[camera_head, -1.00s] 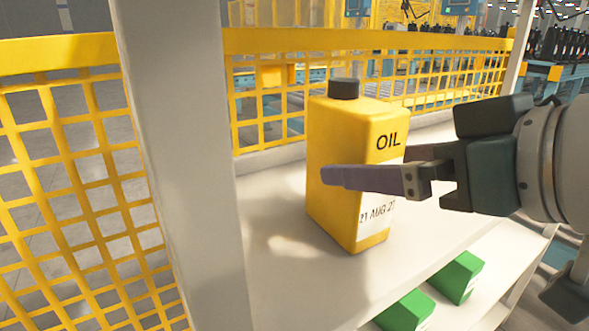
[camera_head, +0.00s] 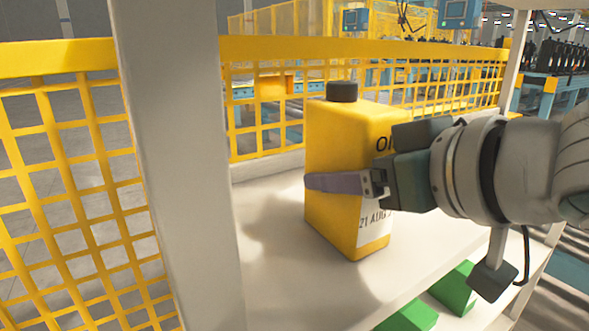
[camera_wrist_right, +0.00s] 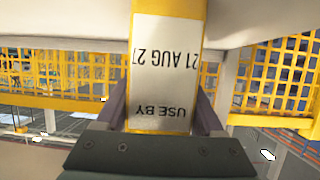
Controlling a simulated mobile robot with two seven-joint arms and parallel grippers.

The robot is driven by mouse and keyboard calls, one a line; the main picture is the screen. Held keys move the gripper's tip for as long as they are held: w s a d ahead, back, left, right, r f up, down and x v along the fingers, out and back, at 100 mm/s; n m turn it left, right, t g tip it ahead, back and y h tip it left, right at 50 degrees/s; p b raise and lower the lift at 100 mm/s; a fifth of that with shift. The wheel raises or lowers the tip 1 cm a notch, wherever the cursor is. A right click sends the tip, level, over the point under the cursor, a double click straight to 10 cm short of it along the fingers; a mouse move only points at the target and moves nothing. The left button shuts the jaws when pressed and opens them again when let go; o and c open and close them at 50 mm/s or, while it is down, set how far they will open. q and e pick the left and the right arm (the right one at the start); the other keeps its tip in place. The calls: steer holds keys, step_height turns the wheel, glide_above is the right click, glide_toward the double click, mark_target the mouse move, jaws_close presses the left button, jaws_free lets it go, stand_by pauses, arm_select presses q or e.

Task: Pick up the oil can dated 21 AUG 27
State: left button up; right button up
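The yellow oil can (camera_head: 332,160) with a black cap stands upright on the white shelf in the head view. Its white label reads 21 AUG 2, the last digit being covered; the right wrist view shows the label (camera_wrist_right: 165,70) upside down, reading USE BY 21 AUG 27. My right gripper (camera_head: 345,184) reaches in from the right with its fingers on either side of the can at mid height. My left gripper is not in view.
A white post (camera_head: 178,160) rises left of the can. Yellow mesh fencing (camera_head: 262,115) runs behind the shelf (camera_head: 275,275). Green boxes (camera_head: 455,288) sit on a lower level at front right. Bare shelf lies in front of and left of the can.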

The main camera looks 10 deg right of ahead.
jaws_close()
stand_by(0.3)
steer(key=shift+r, duration=0.2)
